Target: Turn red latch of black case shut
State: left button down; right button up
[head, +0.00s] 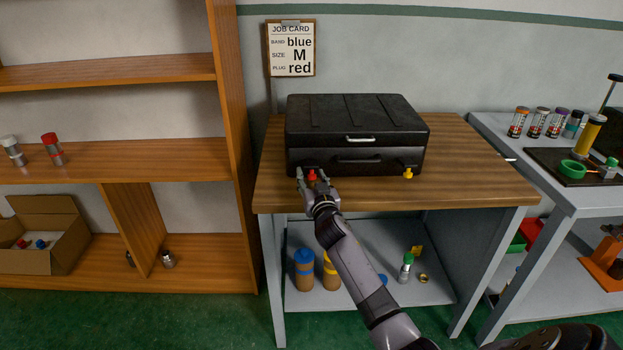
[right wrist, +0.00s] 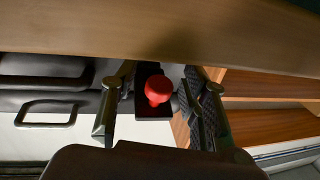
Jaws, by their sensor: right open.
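The black case (head: 350,125) sits closed on the wooden table top, its lid down. The red latch (head: 312,175) is on the case's front, low at the left end. My right gripper (head: 312,174) is at that spot, open, with a finger on either side of the latch. In the right wrist view the red knob of the latch (right wrist: 157,89) shows between the spread fingers (right wrist: 160,102), in front of a small black plate. I cannot tell whether either finger touches it. A yellow latch (head: 408,173) is at the case's front right. My left gripper is not in view.
A wooden shelf unit (head: 238,150) stands left. A grey bench (head: 490,125) with canisters stands right. A job card (head: 291,48) hangs behind.

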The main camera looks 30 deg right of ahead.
jog(key=shift+c, duration=0.5)
grip_shut()
dwell(0.4)
